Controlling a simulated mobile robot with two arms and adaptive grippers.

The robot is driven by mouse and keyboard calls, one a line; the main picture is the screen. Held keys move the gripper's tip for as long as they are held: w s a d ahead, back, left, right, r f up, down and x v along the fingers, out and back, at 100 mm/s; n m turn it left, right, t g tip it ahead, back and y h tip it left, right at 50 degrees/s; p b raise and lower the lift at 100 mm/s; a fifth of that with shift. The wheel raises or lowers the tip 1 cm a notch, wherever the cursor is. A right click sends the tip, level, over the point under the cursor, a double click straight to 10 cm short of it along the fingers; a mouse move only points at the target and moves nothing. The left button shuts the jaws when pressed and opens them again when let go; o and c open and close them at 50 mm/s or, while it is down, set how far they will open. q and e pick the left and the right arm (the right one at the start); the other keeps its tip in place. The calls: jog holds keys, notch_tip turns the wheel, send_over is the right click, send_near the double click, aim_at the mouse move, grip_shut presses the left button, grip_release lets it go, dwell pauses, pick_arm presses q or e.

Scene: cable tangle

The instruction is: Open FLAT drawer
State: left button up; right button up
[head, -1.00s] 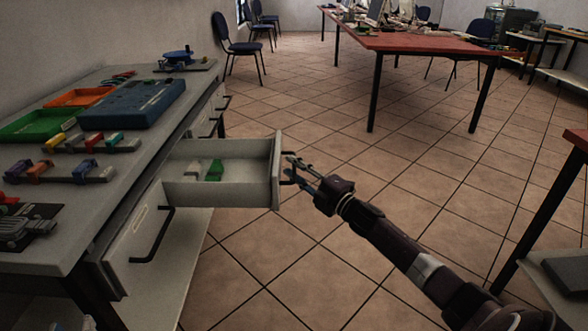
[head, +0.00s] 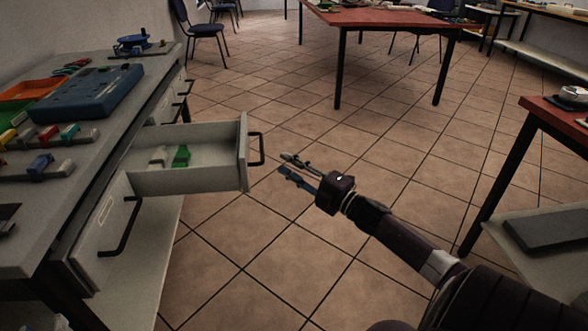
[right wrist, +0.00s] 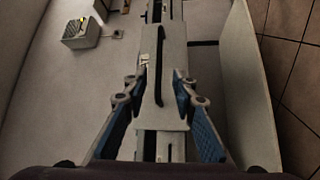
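A grey drawer (head: 243,170) is pulled out of the grey bench at the left, with a white piece (head: 158,156) and a green piece (head: 181,156) inside. Its dark handle (head: 262,150) sticks out from its front. No label on its front can be read. My right gripper (head: 284,166) is just right of the handle, apart from it, open and empty. In the right wrist view its fingers (right wrist: 161,92) are spread, with a dark bar handle (right wrist: 160,66) on a light front between and beyond them. My left gripper is not in view.
A closed drawer (head: 92,240) with a dark handle and an unreadable label is nearer on the bench. A blue case (head: 88,95) and several coloured pieces lie on the benchtop. Red tables stand behind (head: 385,22) and at right (head: 560,118). Tiled floor between is clear.

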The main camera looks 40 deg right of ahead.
jog(key=shift+v, duration=0.8)
